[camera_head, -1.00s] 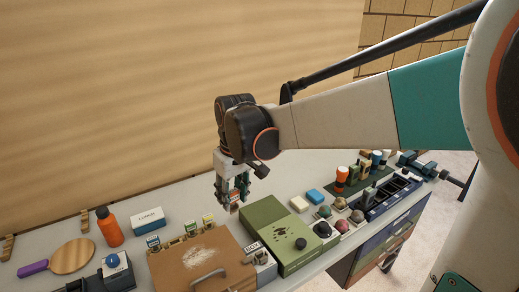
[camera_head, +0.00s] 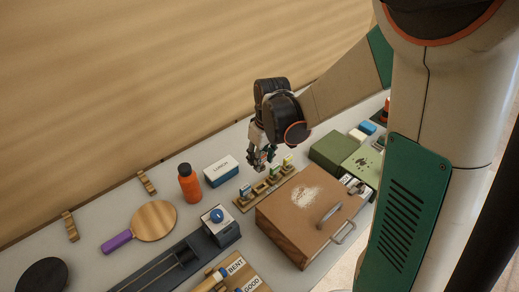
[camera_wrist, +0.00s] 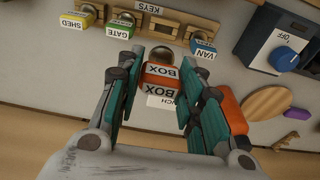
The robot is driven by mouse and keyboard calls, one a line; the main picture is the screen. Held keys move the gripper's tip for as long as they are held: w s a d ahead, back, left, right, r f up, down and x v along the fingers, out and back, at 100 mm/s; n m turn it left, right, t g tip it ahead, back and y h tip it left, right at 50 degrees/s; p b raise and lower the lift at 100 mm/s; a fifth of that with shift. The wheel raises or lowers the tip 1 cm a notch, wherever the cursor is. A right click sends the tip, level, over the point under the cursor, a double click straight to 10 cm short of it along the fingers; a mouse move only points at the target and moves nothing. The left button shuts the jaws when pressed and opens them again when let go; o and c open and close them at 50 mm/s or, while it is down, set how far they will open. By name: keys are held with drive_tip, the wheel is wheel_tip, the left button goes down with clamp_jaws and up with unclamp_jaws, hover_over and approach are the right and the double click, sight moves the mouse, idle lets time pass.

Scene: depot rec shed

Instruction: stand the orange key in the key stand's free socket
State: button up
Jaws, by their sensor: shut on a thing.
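The orange key, with an orange and white tag marked BOX (camera_wrist: 160,76), is between the fingers of my gripper (camera_wrist: 158,70) in the wrist view. My gripper is shut on it. The wooden key stand (camera_wrist: 185,18), marked KEYS, lies just beyond the key and holds yellow SHED (camera_wrist: 72,25), green GATE (camera_wrist: 118,30) and blue VAN (camera_wrist: 203,48) keys. In the head view my gripper (camera_head: 258,163) is above the back edge of the stand (camera_head: 243,207); the held key is hard to make out there.
A white LUNCH box (camera_head: 221,172) and an orange bottle (camera_head: 189,185) stand left of my gripper. A brown case (camera_head: 290,225) lies in front of the stand. A switch box with a blue knob (camera_head: 220,222) and a paddle (camera_head: 153,220) are farther left.

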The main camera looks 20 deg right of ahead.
drive_tip(key=shift+a+f, duration=0.1)
drive_tip(key=shift+f, duration=0.1)
drive_tip(key=shift+f+b, duration=2.7)
drive_tip(key=shift+f, duration=0.85)
drive_tip(key=shift+f+b, duration=1.2)
drive_tip(key=shift+b, duration=0.15)
drive_tip(key=o, duration=1.1)
drive_tip(key=shift+r, duration=0.1)
drive_tip(key=shift+r+p, duration=3.25)
drive_tip(key=shift+r, duration=1.2)
